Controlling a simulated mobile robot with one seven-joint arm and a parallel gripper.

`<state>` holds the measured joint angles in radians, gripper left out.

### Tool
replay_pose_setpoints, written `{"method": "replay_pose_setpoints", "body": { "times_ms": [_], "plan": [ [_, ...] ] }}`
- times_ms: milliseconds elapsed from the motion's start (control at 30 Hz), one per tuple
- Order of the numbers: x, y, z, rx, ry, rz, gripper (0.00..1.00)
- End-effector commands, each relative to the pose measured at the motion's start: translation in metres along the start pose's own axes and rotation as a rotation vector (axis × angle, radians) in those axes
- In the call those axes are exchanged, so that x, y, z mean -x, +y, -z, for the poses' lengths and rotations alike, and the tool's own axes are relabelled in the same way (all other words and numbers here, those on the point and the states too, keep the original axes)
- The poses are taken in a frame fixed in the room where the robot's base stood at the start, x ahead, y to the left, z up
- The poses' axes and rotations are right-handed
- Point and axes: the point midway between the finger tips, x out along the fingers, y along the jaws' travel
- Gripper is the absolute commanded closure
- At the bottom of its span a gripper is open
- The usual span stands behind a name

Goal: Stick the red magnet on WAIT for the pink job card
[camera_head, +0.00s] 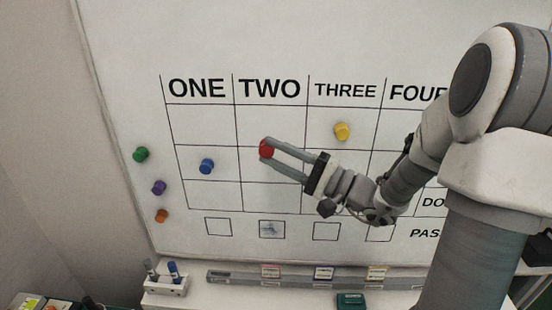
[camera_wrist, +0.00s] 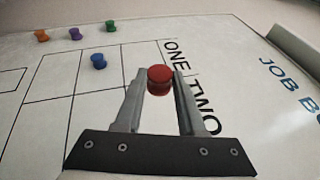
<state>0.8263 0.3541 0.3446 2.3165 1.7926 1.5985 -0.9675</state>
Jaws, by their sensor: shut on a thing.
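The red magnet (camera_head: 266,149) is between the fingertips of my gripper (camera_head: 268,149), which is shut on it. It also shows between the fingertips in the wrist view (camera_wrist: 159,80). In the head view it appears over the TWO column, in the middle row of the grid; I cannot tell whether it touches the board (camera_head: 330,50). Small cards sit on the rail below the board; the left one (camera_head: 270,270) looks pinkish, but its marks are too small to read. My arm covers part of the right side, and I see no WAIT label.
A blue magnet (camera_head: 206,166) is in the ONE column and a yellow one (camera_head: 342,131) under THREE. Green (camera_head: 140,154), purple (camera_head: 158,187) and orange (camera_head: 161,216) magnets line the left edge. A marker holder (camera_head: 166,287) and a green eraser-like block (camera_head: 350,300) are below.

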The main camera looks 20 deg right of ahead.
Motion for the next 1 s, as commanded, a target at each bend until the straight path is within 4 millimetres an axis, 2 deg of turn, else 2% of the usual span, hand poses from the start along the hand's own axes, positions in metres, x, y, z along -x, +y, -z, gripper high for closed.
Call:
{"method": "replay_pose_setpoints", "body": {
  "times_ms": [1000],
  "plan": [
    [-0.024,-0.002,0.064,0.001,0.0,0.0,1.0]
  ]
}}
